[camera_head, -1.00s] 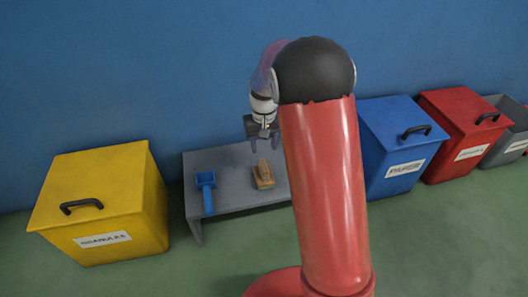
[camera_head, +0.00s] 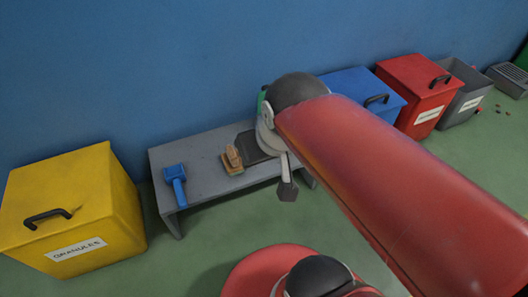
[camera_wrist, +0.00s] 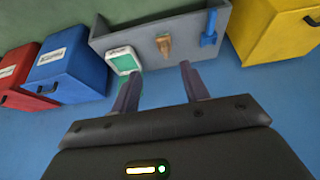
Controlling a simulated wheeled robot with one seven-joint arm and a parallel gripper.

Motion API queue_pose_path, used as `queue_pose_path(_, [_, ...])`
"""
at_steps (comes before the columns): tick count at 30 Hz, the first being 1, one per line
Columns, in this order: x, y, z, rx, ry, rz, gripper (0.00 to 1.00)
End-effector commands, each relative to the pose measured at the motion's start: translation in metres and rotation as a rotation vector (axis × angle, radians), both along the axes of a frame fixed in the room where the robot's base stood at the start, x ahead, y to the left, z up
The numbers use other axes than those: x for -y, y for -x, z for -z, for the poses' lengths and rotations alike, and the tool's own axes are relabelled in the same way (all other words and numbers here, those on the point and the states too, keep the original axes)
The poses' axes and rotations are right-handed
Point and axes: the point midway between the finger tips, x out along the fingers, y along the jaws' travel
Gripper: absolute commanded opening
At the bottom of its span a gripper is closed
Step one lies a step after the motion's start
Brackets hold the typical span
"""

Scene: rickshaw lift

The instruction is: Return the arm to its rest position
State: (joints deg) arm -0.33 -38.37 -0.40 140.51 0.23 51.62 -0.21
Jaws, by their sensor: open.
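My gripper (camera_wrist: 158,68) shows in the wrist view with its two purple-grey fingers apart and nothing between them. In that view the place appears upside down, with the blue wall beneath the fingers and the bench beyond them. In the head view my red arm reaches from the lower right to a white and black joint in front of the bench's right end. The grey bench (camera_head: 205,195) carries a blue scoop (camera_head: 174,182) and a brown wooden brush-like thing (camera_head: 232,160). My arm hides the bench's right end.
A yellow bin (camera_head: 75,190) stands left of the bench. A blue bin (camera_head: 350,82), partly hidden, a red bin (camera_head: 410,85) and a grey bin (camera_head: 470,90) stand to the right. A white and green item (camera_wrist: 124,61) shows in the wrist view.

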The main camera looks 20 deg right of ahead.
Motion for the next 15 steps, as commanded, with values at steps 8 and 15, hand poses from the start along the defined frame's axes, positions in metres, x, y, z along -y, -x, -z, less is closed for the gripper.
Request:
queue_pose_path(8, [0.0, 0.019, 0.003, 0.034, 0.007, 0.004, 0.45])
queue_pose_path(15, [0.0, 0.018, 0.0, 0.034, 0.008, 0.003, 0.45])
